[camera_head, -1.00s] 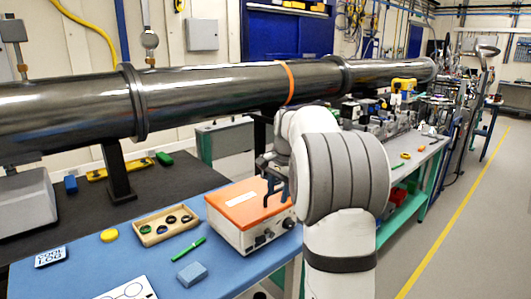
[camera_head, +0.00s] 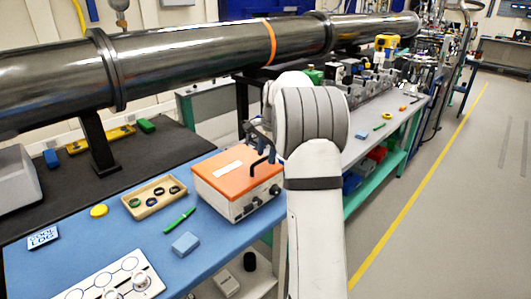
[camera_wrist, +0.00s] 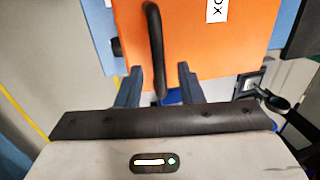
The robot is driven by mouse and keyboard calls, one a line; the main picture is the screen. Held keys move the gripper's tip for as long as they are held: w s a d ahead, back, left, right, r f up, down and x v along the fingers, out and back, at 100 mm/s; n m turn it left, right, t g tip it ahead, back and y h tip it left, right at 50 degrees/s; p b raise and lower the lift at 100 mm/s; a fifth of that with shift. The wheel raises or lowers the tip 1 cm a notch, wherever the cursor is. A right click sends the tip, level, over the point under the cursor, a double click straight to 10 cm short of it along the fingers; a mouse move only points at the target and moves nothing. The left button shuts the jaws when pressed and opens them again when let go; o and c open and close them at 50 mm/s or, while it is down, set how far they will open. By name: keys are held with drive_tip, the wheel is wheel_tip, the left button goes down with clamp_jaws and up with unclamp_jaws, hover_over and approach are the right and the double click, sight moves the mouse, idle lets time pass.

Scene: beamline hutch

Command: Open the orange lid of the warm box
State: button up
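The warm box (camera_head: 240,203) is a white box with dark knobs on its front, standing on the blue mat at the table's right end. Its orange lid (camera_head: 228,178) is down, with a white label on top. A black handle (camera_head: 262,157) stands at the lid's right side. In the wrist view the orange lid (camera_wrist: 190,45) lies ahead of my gripper and the black handle (camera_wrist: 154,50) reaches down toward the space between the fingers. My gripper (camera_wrist: 158,72) is open, its two dark fingers apart with the handle's near end between or just above them; contact cannot be told.
A wooden tray (camera_head: 143,213) with dark rings, a green marker (camera_head: 180,221), a blue block (camera_head: 186,243) and a yellow disc (camera_head: 99,210) lie left of the box. A large dark pipe (camera_head: 190,55) runs behind. The floor (camera_head: 430,220) at right is clear.

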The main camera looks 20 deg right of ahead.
drive_tip(key=shift+c, duration=0.2)
clamp_jaws()
idle(0.5)
